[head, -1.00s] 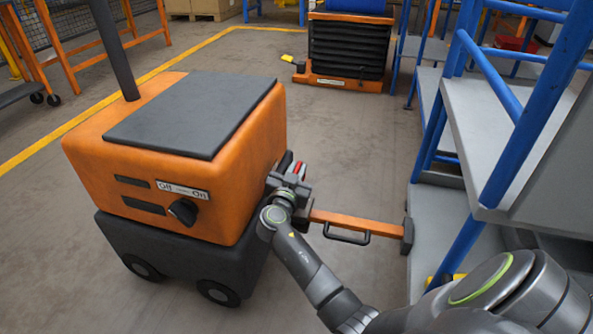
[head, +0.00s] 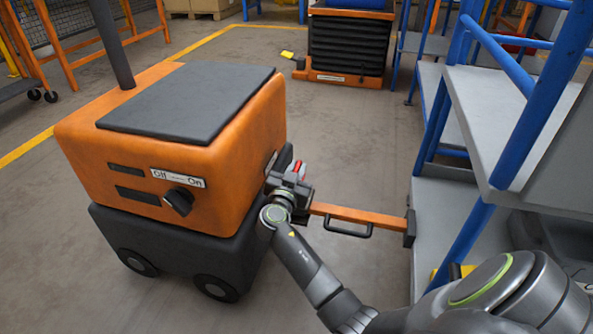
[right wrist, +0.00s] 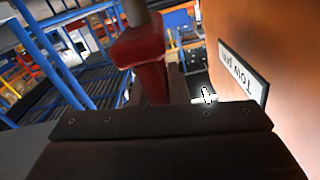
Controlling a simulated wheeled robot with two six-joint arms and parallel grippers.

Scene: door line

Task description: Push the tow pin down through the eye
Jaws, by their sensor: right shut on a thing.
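The tow pin shows as a small red piece (head: 299,168) at my right gripper in the head view, and as a red block with a grey shaft (right wrist: 148,62) in the right wrist view. My right gripper (head: 291,180) is shut on the tow pin beside the orange cart. The orange tow bar (head: 362,214) with a black handle (head: 348,232) reaches from behind the gripper toward the right. The eye and the lower part of the pin are hidden by my gripper and wrist. My left gripper is not in view.
The orange and black cart (head: 190,165) stands close left of my right gripper; its upside-down tow pin label (right wrist: 243,75) shows in the wrist view. A blue-railed grey platform (head: 500,130) stands at the right.

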